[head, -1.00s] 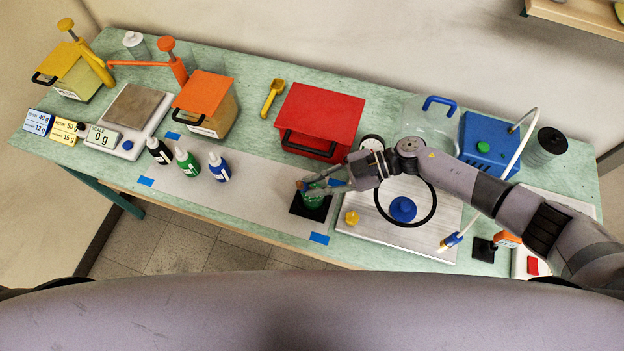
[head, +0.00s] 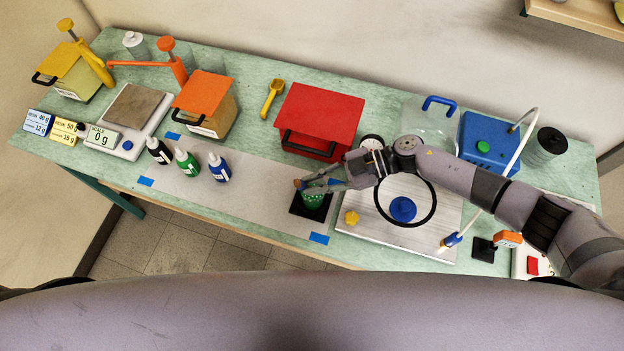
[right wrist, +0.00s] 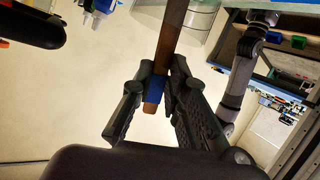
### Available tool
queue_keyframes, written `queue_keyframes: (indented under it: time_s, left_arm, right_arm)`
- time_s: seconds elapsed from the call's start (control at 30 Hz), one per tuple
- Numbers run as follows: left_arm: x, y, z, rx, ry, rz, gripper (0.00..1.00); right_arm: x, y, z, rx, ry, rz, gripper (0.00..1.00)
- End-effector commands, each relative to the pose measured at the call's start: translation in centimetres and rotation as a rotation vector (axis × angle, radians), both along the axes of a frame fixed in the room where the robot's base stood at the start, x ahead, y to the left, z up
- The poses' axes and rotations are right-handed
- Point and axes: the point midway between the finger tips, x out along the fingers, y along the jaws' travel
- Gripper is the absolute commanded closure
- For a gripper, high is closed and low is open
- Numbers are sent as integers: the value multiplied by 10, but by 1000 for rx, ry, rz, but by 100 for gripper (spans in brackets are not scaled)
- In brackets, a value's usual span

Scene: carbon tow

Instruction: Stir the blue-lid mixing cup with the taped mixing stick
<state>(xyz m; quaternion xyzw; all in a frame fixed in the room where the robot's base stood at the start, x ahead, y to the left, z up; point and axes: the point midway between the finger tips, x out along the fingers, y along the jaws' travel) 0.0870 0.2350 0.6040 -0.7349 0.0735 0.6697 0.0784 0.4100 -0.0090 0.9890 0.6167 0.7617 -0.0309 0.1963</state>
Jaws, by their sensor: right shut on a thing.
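The mixing cup (head: 313,201) stands on a black square pad (head: 299,210) near the front of the table, with green showing in it. My right gripper (head: 318,181) is over the cup and partly hides its top. In the right wrist view my right gripper (right wrist: 160,100) is shut on the brown mixing stick (right wrist: 170,38), at its blue tape (right wrist: 156,88). The stick's lower tip is hidden in the head view. A round blue piece (head: 403,209) lies on the metal plate; I cannot tell if it is the cup's lid. My left gripper is not in view.
Black, green and blue-labelled bottles (head: 187,163) stand left on the grey mat (head: 250,190). A red box (head: 318,115) stands close behind the cup. The metal plate (head: 360,230) with a black ring and a yellow knob (head: 351,217) lies to the right. The mat between bottles and cup is clear.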

Motion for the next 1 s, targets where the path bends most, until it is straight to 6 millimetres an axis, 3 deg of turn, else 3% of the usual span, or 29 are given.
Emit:
queue_keyframes:
  time_s: [1.0]
  left_arm:
    - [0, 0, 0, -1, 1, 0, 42]
  right_arm:
    - [-20, 21, 72, 0, -2, 2, 100]
